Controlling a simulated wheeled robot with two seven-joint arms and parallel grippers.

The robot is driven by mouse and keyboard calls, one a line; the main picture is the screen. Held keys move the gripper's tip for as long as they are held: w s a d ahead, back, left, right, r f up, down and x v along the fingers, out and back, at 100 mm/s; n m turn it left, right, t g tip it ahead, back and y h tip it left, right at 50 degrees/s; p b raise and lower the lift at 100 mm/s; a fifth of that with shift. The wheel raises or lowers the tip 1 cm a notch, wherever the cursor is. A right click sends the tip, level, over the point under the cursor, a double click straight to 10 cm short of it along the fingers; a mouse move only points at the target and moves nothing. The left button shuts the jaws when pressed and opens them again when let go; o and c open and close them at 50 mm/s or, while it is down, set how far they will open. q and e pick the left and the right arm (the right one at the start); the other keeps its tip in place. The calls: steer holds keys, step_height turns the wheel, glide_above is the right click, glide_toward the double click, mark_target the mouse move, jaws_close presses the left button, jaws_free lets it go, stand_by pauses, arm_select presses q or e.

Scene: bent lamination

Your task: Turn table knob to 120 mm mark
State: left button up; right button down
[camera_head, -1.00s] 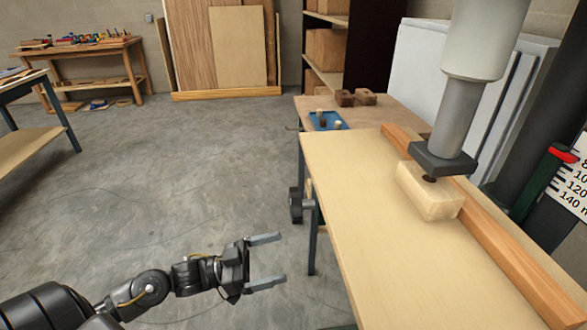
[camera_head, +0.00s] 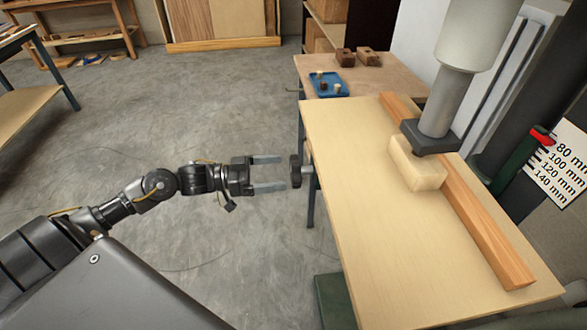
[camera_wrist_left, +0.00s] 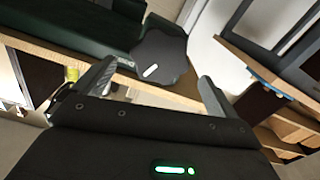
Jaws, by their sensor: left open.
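The dark table knob (camera_head: 297,171) sticks out from the left edge of the wooden machine table (camera_head: 370,240). In the left wrist view the knob (camera_wrist_left: 160,52) is a lobed dark disc with a white mark. My left gripper (camera_head: 284,172) is open and empty, its fingertips just left of the knob. In the wrist view the open fingers (camera_wrist_left: 158,72) stand either side of the knob, with no contact visible. The white scale (camera_head: 565,165) reads 80 to 140 mm. The red pointer (camera_head: 542,137) is near its 80 mm end; the exact reading is unclear.
A pale block (camera_head: 417,165) sits under the grey spindle (camera_head: 440,105), against a long wooden fence (camera_head: 470,215). A blue tray (camera_head: 327,85) and brown blocks lie on a table behind. Open floor (camera_head: 230,110) surrounds my left arm.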

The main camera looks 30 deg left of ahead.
mark_target(293, 170)
arm_select(q)
steer(key=x, duration=0.5)
steer(key=shift+w+d, duration=0.1)
steer(key=shift+d, duration=0.05)
arm_select(e)
steer(key=shift+a+r, duration=0.15)
steer(key=shift+r, duration=0.1)
arm_select(q)
steer(key=c, duration=1)
steer(key=shift+o, duration=0.2)
arm_select(e)
steer(key=shift+a, duration=0.2)
arm_select(q)
steer(key=shift+m, duration=0.4)
